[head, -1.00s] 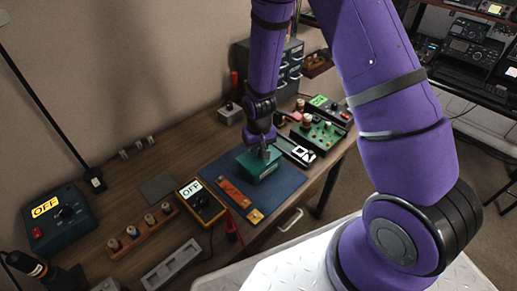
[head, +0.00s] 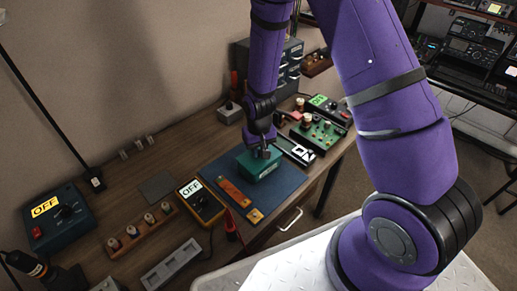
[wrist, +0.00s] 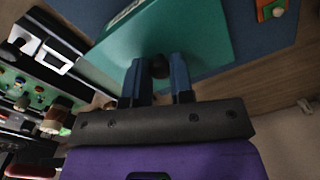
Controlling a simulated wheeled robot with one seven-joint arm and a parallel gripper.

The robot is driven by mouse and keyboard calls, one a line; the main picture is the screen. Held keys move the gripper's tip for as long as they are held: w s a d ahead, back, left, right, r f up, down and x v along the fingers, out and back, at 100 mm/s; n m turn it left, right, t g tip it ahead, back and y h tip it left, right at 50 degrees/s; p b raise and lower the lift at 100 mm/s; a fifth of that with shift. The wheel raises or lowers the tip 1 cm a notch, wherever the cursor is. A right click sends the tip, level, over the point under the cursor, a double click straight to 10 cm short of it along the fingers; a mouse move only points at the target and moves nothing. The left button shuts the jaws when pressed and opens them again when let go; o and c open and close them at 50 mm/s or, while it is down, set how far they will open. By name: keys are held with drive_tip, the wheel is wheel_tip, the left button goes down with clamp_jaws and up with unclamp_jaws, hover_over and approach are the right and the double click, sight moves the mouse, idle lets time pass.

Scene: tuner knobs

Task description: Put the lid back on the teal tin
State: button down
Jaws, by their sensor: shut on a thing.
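The teal tin (head: 268,170), with a pale label on its front, stands on the blue mat (head: 285,184). My gripper (head: 265,152) is directly above it, pointing down. In the wrist view, my gripper's two fingers (wrist: 155,82) are closed around a small dark round knob (wrist: 160,66). The knob is on the flat teal lid (wrist: 200,38), which lies over the tin's top. The fingers hide part of the lid. I cannot tell whether the lid is fully seated or slightly above the rim.
An orange strip (head: 232,191) lies on the mat left of the tin. A yellow meter reading OFF (head: 200,203) stands further left. A green board with knobs (head: 318,135) and a black-and-white panel (head: 295,149) are close on the right. Drawers (head: 288,68) stand behind.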

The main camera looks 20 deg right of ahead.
drive_tip(key=shift+f, duration=0.3)
idle(0.5)
drive_tip(key=c, duration=0.9)
unclamp_jaws()
drive_tip(key=shift+r, duration=0.15)
drive_tip(key=s+d+r+t, duration=0.1)
drive_tip(key=s+r, duration=0.1)
drive_tip(key=r, duration=0.8)
drive_tip(key=s+d+r+t, duration=0.1)
drive_tip(key=s+r, duration=0.2)
drive_tip(key=r, duration=0.7)
drive_tip(key=s+d+r, duration=0.2)
drive_tip(key=r, duration=0.8)
drive_tip(key=s+d+r+t, duration=0.2)
drive_tip(key=s+r+t, duration=0.1)
drive_tip(key=s+r, duration=0.9)
drive_tip(key=s, duration=0.5)
drive_tip(key=shift+d, duration=0.4)
